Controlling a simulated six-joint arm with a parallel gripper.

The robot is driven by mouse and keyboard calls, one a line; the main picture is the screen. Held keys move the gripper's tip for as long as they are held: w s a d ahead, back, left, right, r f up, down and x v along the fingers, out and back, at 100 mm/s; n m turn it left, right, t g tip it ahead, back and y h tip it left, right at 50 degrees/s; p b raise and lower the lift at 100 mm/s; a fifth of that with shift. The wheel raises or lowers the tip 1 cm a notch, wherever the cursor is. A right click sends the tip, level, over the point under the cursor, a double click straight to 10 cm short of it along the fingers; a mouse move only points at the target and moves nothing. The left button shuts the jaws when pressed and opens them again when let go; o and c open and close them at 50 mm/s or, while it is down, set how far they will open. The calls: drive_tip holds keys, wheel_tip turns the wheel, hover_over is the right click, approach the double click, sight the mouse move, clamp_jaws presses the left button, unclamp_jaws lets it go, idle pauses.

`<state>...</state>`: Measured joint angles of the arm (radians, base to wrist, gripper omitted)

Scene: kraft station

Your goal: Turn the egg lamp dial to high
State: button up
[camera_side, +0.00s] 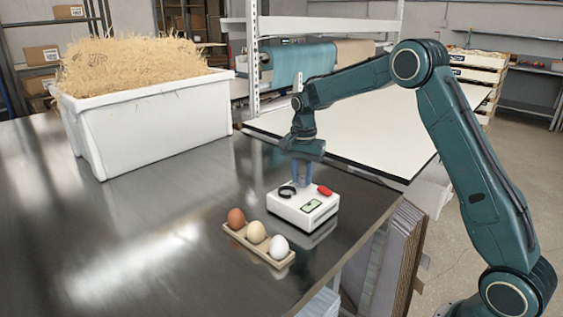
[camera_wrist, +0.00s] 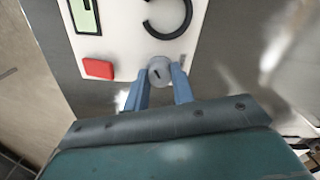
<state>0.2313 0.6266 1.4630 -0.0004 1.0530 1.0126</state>
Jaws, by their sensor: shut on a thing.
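The egg lamp (camera_side: 305,207) is a white box on the metal table, with a black ring, a red button and a small green display on top. Its grey round dial (camera_wrist: 159,71) shows in the wrist view with a dark mark on its face. My gripper (camera_side: 302,180) points down at the back of the lamp's top. In the wrist view my gripper (camera_wrist: 160,75) has its blue fingers shut on the dial, one on each side. Any dial labels are not readable.
A wooden holder (camera_side: 235,236) with a brown, a cream and a white egg stands in front of the lamp. A white tub (camera_side: 150,125) of straw stands at the back left. A white board (camera_side: 350,125) lies behind the lamp. The table's left front is clear.

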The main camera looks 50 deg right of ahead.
sight(302, 177)
drive_tip(key=shift+r+m, duration=0.15)
drive_tip(key=shift+m, duration=0.15)
drive_tip(key=o, duration=0.7)
wheel_tip(302, 177, up, 14)
idle(0.7)
